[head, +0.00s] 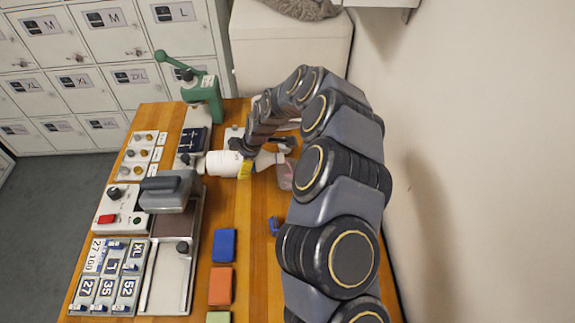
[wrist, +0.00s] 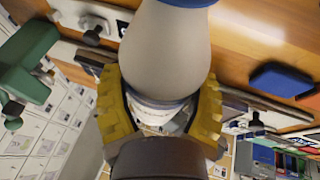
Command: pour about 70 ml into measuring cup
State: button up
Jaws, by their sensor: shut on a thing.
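My gripper (head: 246,167) has yellow fingers and is shut on a pale bottle (head: 223,163) that lies about level above the table. In the head view, its white body is left of the fingers and a beige tapering part points right, beside the measuring cup (head: 286,176). The cup is clear with a pinkish tint, upright and partly hidden by the bottle and my arm. I cannot read its level or see a stream. In the wrist view, the fingers (wrist: 161,108) press both sides of the bottle (wrist: 168,50), which has dark blue bands. The cup cannot be made out there.
A green hand press (head: 203,90) stands at the back. A grey device (head: 168,190) and a metal tray (head: 168,275) are on the left, with label boards beside them. Blue (head: 223,245) and orange (head: 221,286) blocks lie in front. Bare wood is open right of these blocks.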

aim_at(237, 168)
jog(key=shift+a+r, duration=0.15)
jog(key=shift+a, duration=0.3)
dwell(0.4)
jog(key=shift+r+y, duration=0.25)
jog(key=shift+y, duration=0.25)
dwell(1.4)
notch_tip(237, 168, down, 2)
jog(key=shift+a+h, duration=0.1)
jog(key=shift+h, duration=0.9)
jog(key=shift+s+a+f+n+h, duration=0.1)
jog(key=shift+a+f+n+h, duration=0.1)
jog(key=shift+f+h, duration=0.25)
jog(key=shift+a+f+n+h, duration=0.1)
jog(key=shift+a+f+h, duration=0.05)
jog(key=shift+f+h, duration=0.25)
jog(key=shift+r, duration=0.15)
jog(key=shift+r+h, duration=0.15)
jog(key=shift+h, duration=0.1)
dwell(0.5)
